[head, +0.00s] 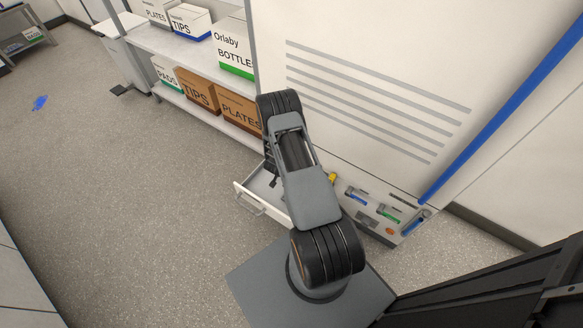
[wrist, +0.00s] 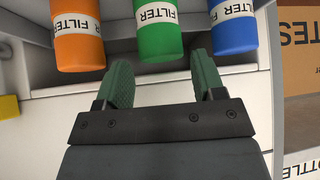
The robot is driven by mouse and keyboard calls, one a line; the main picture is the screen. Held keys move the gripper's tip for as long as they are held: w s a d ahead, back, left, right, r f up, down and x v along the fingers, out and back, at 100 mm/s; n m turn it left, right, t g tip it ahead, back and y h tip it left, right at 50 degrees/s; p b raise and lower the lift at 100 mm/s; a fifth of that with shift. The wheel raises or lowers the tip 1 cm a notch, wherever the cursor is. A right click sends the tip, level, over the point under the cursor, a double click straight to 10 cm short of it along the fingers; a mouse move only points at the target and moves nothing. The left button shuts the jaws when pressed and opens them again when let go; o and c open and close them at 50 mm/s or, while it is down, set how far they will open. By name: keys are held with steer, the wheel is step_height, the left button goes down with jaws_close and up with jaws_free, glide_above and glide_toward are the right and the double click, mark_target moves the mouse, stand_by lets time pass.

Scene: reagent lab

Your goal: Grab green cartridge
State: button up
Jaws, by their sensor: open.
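The green cartridge (wrist: 160,28), with a white FILTER label, is at the top middle of the wrist view, its upper part cut off by the frame. My gripper (wrist: 161,60) is open, with one green finger on each side of the cartridge's near end. Gaps show on both sides, and nothing is held. An orange cartridge (wrist: 78,30) is to the left and a blue cartridge (wrist: 234,25) to the right. In the head view, my arm hides the cartridges and my gripper.
A pulled-out drawer (head: 262,207) is beside my arm, at the foot of a large white cabinet (head: 390,70). A shelf with boxes, including the brown PLATES box (head: 238,108), stands behind it. A yellow part (wrist: 8,107) is at the wrist view's left edge. Open floor lies left.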

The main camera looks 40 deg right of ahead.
steer(key=shift+b+x, duration=1.2)
steer(key=shift+x, duration=1.55)
steer(key=shift+w+r, duration=0.1)
steer(key=c, duration=0.7)
